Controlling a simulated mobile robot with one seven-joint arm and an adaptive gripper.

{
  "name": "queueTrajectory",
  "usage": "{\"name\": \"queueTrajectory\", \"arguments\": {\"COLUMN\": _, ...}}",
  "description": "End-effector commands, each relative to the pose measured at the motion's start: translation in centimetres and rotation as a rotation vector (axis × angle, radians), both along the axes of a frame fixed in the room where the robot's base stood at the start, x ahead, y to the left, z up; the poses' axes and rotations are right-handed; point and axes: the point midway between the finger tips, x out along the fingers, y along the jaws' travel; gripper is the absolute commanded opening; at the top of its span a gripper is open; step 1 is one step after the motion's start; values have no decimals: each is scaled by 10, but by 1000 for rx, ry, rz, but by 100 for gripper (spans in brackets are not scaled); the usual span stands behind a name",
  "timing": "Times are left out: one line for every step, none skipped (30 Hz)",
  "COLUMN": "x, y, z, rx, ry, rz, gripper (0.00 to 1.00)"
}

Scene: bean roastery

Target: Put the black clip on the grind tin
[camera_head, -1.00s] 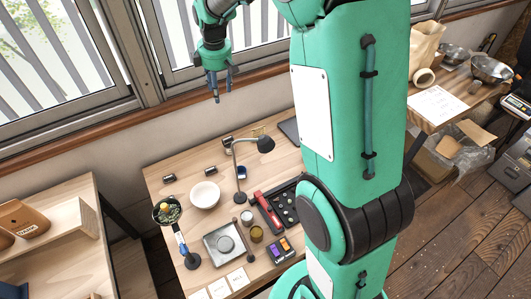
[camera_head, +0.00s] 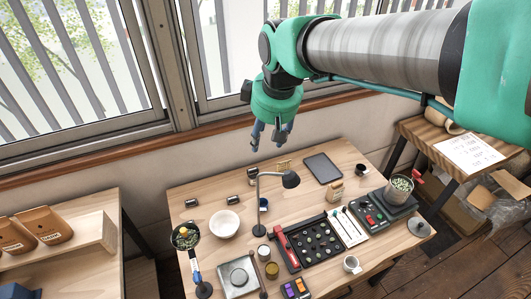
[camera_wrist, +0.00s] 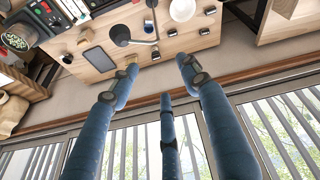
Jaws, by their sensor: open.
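My gripper (camera_head: 270,142) hangs open and empty in the air beyond the back of the wooden table, in front of the window. Its blue fingers (camera_wrist: 155,78) are spread in the wrist view, with nothing between them. Small dark pieces lie at the table's back left, one at the left (camera_head: 191,203) and one by the white bowl (camera_head: 233,199). They are too small to tell whether one is the black clip. Two small round tins stand near the table's middle front, one pale (camera_head: 264,252) and one golden (camera_head: 272,270). I cannot tell which is the grind tin.
A black desk lamp (camera_head: 290,180) rises near the table's middle. A white bowl (camera_head: 224,223), a dark tablet (camera_head: 322,168), a black bean tray (camera_head: 316,244) and a metal scale (camera_head: 238,277) lie around it. A pot of green beans (camera_head: 398,190) stands at the right.

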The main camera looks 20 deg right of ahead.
Motion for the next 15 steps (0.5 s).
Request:
{"name": "queueTrajectory", "arguments": {"x": -14, "y": 2, "z": 2, "rx": 10, "ry": -12, "rz": -23, "gripper": 46}}
{"name": "queueTrajectory", "arguments": {"x": -21, "y": 3, "z": 4, "rx": 16, "ry": -18, "rz": -38, "gripper": 46}}
{"name": "queueTrajectory", "arguments": {"x": -31, "y": 4, "z": 4, "rx": 25, "ry": -25, "rz": -60, "gripper": 46}}
{"name": "queueTrajectory", "arguments": {"x": -39, "y": 5, "z": 4, "rx": 32, "ry": -31, "rz": -75, "gripper": 46}}
{"name": "queueTrajectory", "arguments": {"x": -46, "y": 5, "z": 5, "rx": 38, "ry": -37, "rz": -91, "gripper": 46}}
{"name": "queueTrajectory", "arguments": {"x": -56, "y": 6, "z": 5, "rx": 47, "ry": -44, "rz": -112, "gripper": 46}}
{"name": "queueTrajectory", "arguments": {"x": -63, "y": 7, "z": 5, "rx": 55, "ry": -50, "rz": -128, "gripper": 46}}
{"name": "queueTrajectory", "arguments": {"x": -71, "y": 8, "z": 4, "rx": 62, "ry": -55, "rz": -144, "gripper": 46}}
{"name": "queueTrajectory", "arguments": {"x": -80, "y": 9, "z": 4, "rx": 72, "ry": -62, "rz": -165, "gripper": 46}}
{"name": "queueTrajectory", "arguments": {"x": -87, "y": 9, "z": 3, "rx": 79, "ry": -68, "rz": -180, "gripper": 46}}
{"name": "queueTrajectory", "arguments": {"x": -95, "y": 10, "z": 2, "rx": 87, "ry": -74, "rz": -196, "gripper": 46}}
{"name": "queueTrajectory", "arguments": {"x": -104, "y": 11, "z": 1, "rx": 97, "ry": -80, "rz": -217, "gripper": 46}}
{"name": "queueTrajectory", "arguments": {"x": -111, "y": 11, "z": -1, "rx": 104, "ry": -85, "rz": -232, "gripper": 46}}
{"name": "queueTrajectory", "arguments": {"x": -117, "y": 12, "z": -2, "rx": 113, "ry": -92, "rz": -247, "gripper": 46}}
{"name": "queueTrajectory", "arguments": {"x": -126, "y": 12, "z": -4, "rx": 123, "ry": -98, "rz": -268, "gripper": 46}}
